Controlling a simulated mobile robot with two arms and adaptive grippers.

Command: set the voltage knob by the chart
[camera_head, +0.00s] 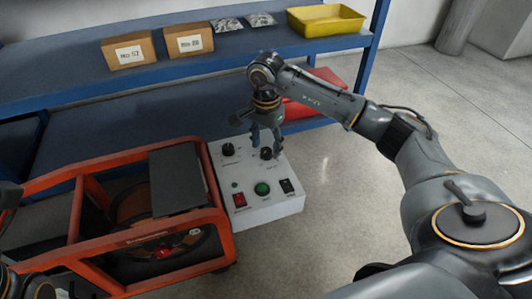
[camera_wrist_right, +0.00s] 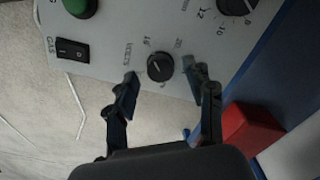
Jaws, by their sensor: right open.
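The white control box (camera_head: 255,208) carries two black knobs along its far side. The voltage knob (camera_wrist_right: 160,66) is small and black, with a pale mark line on its face; its label looks like VOLTS, with 16 and 20 partly readable around it. In the head view the voltage knob (camera_head: 266,153) is partly hidden by my right gripper (camera_head: 266,146). In the right wrist view my right gripper (camera_wrist_right: 166,92) is open, its fingers apart on either side of the knob, and no contact is visible. I cannot make out a chart. My left gripper's fingers do not show.
An orange-framed cart (camera_head: 120,245) stands left. Blue shelving (camera_head: 80,85) holds boxes and a yellow tray (camera_head: 326,20). A red bin (camera_head: 310,98) sits behind.

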